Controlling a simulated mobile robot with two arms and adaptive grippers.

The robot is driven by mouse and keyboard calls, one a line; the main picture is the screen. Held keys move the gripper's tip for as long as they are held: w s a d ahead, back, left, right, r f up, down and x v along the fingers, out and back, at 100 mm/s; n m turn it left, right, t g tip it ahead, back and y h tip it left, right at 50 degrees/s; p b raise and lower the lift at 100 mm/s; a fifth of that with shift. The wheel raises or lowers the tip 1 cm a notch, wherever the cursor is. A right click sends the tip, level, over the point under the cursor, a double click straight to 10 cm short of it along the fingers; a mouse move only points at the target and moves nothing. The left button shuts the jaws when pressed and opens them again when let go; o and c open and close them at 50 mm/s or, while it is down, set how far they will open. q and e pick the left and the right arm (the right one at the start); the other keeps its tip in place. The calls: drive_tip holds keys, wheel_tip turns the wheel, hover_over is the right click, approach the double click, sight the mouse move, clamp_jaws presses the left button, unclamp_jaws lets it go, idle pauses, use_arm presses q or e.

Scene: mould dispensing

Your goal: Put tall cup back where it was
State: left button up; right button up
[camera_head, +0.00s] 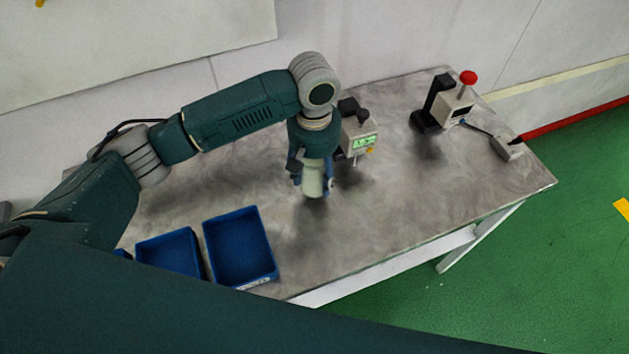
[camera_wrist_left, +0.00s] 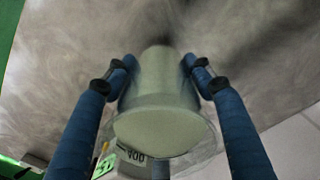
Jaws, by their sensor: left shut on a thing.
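The tall cup (camera_head: 313,180) is pale green and hangs in my left gripper (camera_head: 312,186) over the middle of the table. In the left wrist view the cup (camera_wrist_left: 158,100) sits between the two blue fingers of my left gripper (camera_wrist_left: 158,75), which are shut on its sides. Its wide round end faces the camera. A dark shadow lies on the table below it, and I cannot tell how high it is held. My right gripper is not in view.
A device with a green display (camera_head: 362,142) stands just right of my left gripper. Blue trays (camera_head: 240,247) (camera_head: 172,253) sit at the table's front left. A device with a red knob (camera_head: 455,105) stands at the back right. The grey table (camera_head: 420,195) is clear at the front right.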

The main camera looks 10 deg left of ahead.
sight(315, 184)
use_arm(q)
wheel_tip(315, 184, down, 4)
drive_tip(key=shift+r, duration=0.25)
drive_tip(key=shift+f, duration=0.2)
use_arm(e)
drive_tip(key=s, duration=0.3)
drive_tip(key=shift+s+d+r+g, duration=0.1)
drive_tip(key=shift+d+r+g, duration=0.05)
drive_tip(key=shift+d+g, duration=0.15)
use_arm(q)
drive_tip(key=shift+p, duration=0.3)
drive_tip(key=o, duration=1.6)
drive_tip(key=shift+f, duration=0.15)
drive_tip(key=shift+o, duration=0.3)
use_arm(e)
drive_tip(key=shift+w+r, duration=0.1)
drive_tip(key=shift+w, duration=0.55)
